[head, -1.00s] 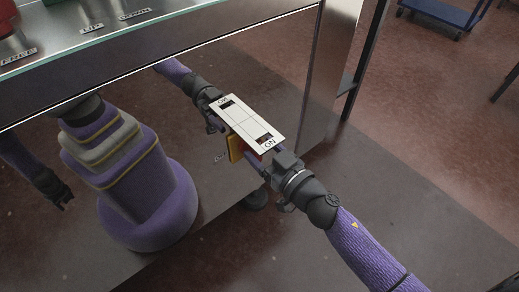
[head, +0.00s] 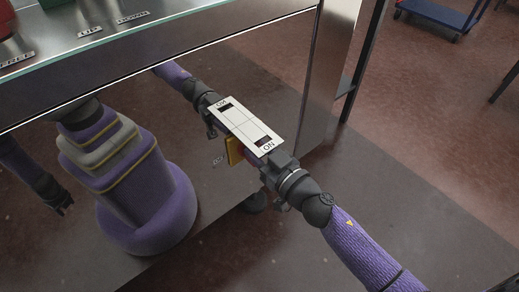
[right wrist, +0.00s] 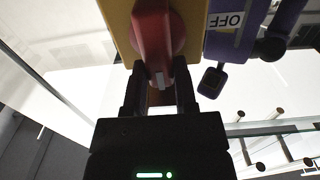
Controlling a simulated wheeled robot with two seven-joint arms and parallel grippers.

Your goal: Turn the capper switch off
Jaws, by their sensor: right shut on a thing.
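The capper switch has a yellow base (right wrist: 122,30) and a red handle (right wrist: 152,32), seen at the top of the right wrist view. Part of the yellow shows below the plate. My right gripper (head: 266,168) is at the ON end. In the right wrist view its fingers (right wrist: 160,82) are shut on the red handle. My left gripper shows only as a reflection.
The shiny front panel (head: 225,185) mirrors my body and arms. A steel post (head: 328,75) stands to the right.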

